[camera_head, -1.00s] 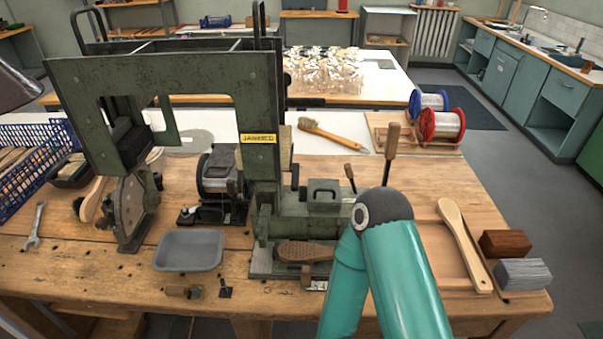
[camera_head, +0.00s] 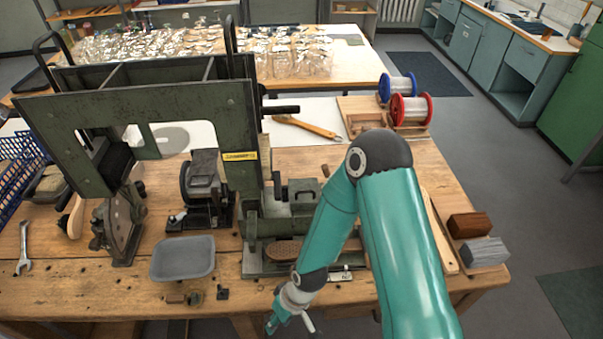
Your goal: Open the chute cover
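The green machine (camera_head: 150,110) stands on the wooden bench. A low green housing (camera_head: 304,196) with a dark handle on top sits at its right foot, partly behind my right arm. It looks closed, but I cannot tell for sure whether this is the chute cover. A brown brush block (camera_head: 284,250) lies at the machine's front. My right gripper (camera_head: 288,324) hangs at the bottom edge of the picture, in front of the bench and apart from the machine. Its fingers are small and partly cut off, so its opening is unclear. My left gripper is out of view.
A grey tray (camera_head: 183,258) and a wrench (camera_head: 24,248) lie on the bench's front left. Blue and red spools (camera_head: 411,109) stand at the back right. Two blocks (camera_head: 480,238) lie at the right end.

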